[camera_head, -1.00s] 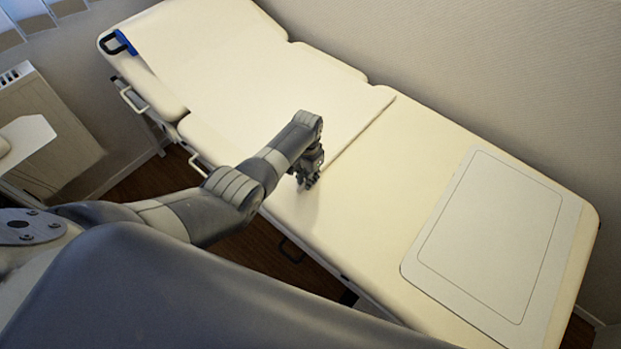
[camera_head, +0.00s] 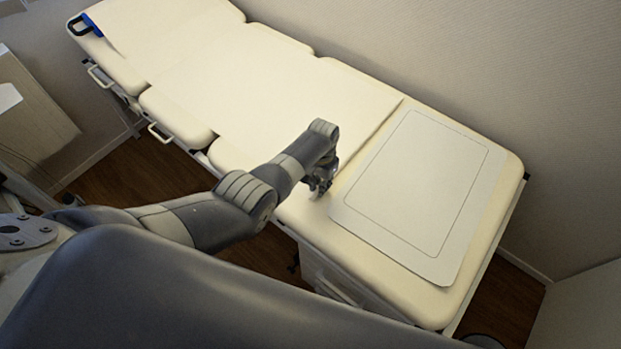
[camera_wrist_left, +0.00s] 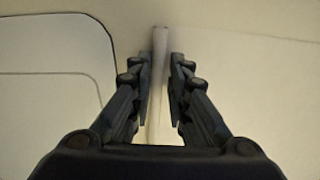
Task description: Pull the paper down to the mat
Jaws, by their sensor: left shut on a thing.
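The paper (camera_head: 262,85) is a long pale sheet lying along the padded couch. Its front edge runs close to the mat, with only a narrow strip of couch between them. The mat (camera_head: 408,180) is a pale rectangle with a thin dark outline on the right end of the couch. My left gripper (camera_head: 319,190) is at the near end of the paper's front edge, beside the mat's left side. In the left wrist view, its fingers (camera_wrist_left: 160,85) are shut on a thin pale strip at the paper's edge (camera_wrist_left: 158,95). My right gripper is not in view.
The cream couch (camera_head: 370,272) has a rounded right end and white side handles (camera_head: 159,132). A blue and black fitting (camera_head: 85,25) is at its far left end. A wall runs along the far side. Wood floor (camera_head: 125,180) shows on the near side.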

